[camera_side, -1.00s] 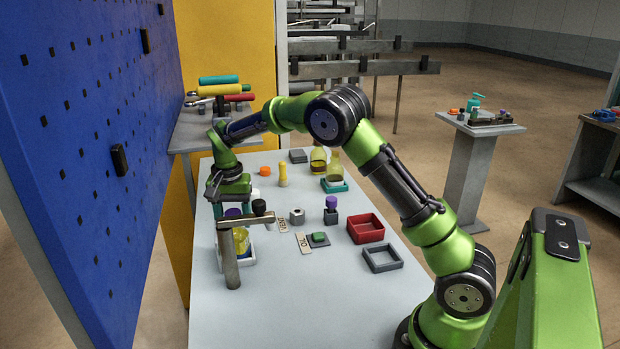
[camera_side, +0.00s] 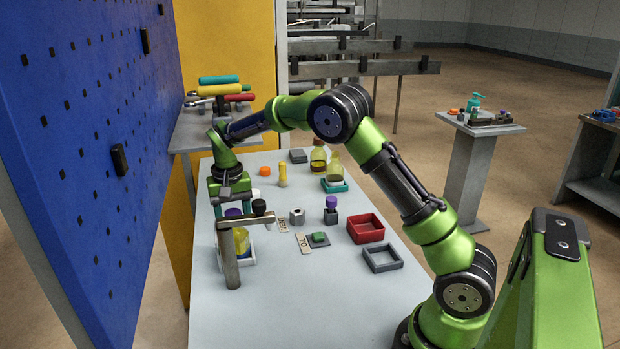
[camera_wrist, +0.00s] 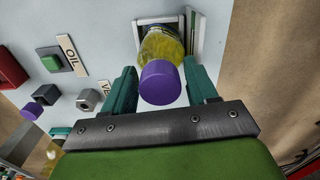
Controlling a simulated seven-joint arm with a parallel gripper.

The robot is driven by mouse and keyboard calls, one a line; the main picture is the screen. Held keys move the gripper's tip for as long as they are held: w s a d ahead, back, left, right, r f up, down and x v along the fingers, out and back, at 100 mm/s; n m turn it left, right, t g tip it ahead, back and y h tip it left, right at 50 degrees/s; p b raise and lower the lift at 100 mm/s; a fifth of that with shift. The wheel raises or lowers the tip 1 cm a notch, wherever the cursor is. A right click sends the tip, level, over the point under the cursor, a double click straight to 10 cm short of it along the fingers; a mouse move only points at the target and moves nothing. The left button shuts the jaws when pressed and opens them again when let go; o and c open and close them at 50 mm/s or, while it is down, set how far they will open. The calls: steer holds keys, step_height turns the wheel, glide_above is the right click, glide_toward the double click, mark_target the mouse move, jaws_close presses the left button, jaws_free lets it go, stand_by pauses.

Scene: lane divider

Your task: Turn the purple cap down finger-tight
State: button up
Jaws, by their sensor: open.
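The purple cap (camera_wrist: 161,83) sits on top of a bottle with yellow contents (camera_wrist: 163,45) in the wrist view. The bottle stands in a white square holder (camera_wrist: 193,30). My gripper (camera_wrist: 163,88) is open, with one teal finger on each side of the cap and a gap visible at both sides. In the side view my gripper (camera_side: 232,207) is just above the bottle. Whether the cap is fully seated cannot be told.
A grey post with a side arm (camera_side: 231,255) stands close in front of the bottle. To the right lie label plates, a green button (camera_side: 320,237), a purple-topped block (camera_side: 331,210), a red tray (camera_side: 366,228) and a grey frame (camera_side: 382,258). The table's front is clear.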

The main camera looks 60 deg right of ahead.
steer(key=shift+n, duration=0.8)
steer(key=shift+n, duration=0.9)
steer(key=shift+n, duration=0.8)
steer(key=c, duration=0.6)
steer(key=shift+m, duration=0.9)
steer(key=shift+c, duration=0.3)
steer(key=shift+m, duration=0.8)
